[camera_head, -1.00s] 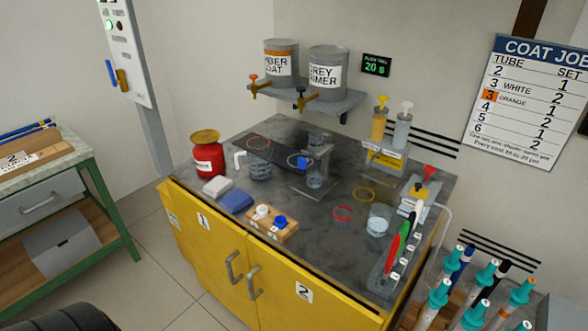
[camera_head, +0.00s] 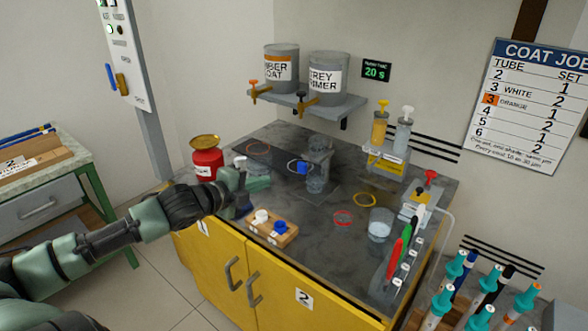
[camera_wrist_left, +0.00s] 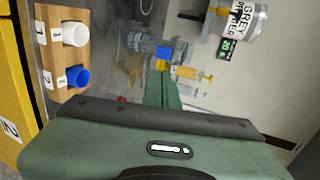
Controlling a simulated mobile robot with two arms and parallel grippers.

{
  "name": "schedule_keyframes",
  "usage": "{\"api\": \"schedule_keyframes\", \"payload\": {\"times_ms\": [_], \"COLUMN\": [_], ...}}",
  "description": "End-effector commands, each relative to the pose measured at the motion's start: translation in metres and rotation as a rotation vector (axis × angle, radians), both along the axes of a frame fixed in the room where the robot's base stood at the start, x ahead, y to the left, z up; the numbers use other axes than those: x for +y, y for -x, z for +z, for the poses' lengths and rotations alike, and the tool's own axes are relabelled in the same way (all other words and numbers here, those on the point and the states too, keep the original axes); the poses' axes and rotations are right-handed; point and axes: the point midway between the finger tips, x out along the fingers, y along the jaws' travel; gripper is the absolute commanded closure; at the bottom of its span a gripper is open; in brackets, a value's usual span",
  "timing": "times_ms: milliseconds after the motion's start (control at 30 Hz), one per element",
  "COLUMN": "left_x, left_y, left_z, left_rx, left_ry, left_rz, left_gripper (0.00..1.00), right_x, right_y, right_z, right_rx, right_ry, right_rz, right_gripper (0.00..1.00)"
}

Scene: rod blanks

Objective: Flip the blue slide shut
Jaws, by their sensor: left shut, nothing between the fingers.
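A small blue piece (camera_head: 303,167), which looks like the slide, sits on the clear and grey stand (camera_head: 318,152) near the middle of the dark bench top. I cannot make out which way it is set. The blue piece also shows in the wrist view (camera_wrist_left: 162,52), just beyond my fingers. My left gripper (camera_head: 266,182) is shut and empty over the bench, to the left of the stand and apart from it. In the wrist view the green fingers (camera_wrist_left: 160,92) point toward the stand. My right gripper is not in view.
A red can (camera_head: 206,163) stands behind my arm.

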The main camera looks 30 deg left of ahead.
Motion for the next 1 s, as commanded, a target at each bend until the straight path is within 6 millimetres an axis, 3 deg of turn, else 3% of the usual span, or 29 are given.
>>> {"api": "schedule_keyframes", "payload": {"times_ms": [533,1000], "left_x": [0.001,-0.004], "left_y": [-0.009,-0.066], "left_z": [0.000,-0.016], "left_rx": [-0.007,-0.008], "left_ry": [-0.005,0.000], "left_rz": [-0.001,0.001], "left_gripper": [1.00,1.00], "right_x": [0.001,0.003], "right_y": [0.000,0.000], "right_z": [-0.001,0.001], "right_rx": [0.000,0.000], "right_ry": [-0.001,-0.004], "right_rz": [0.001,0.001], "right_gripper": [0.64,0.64]}}
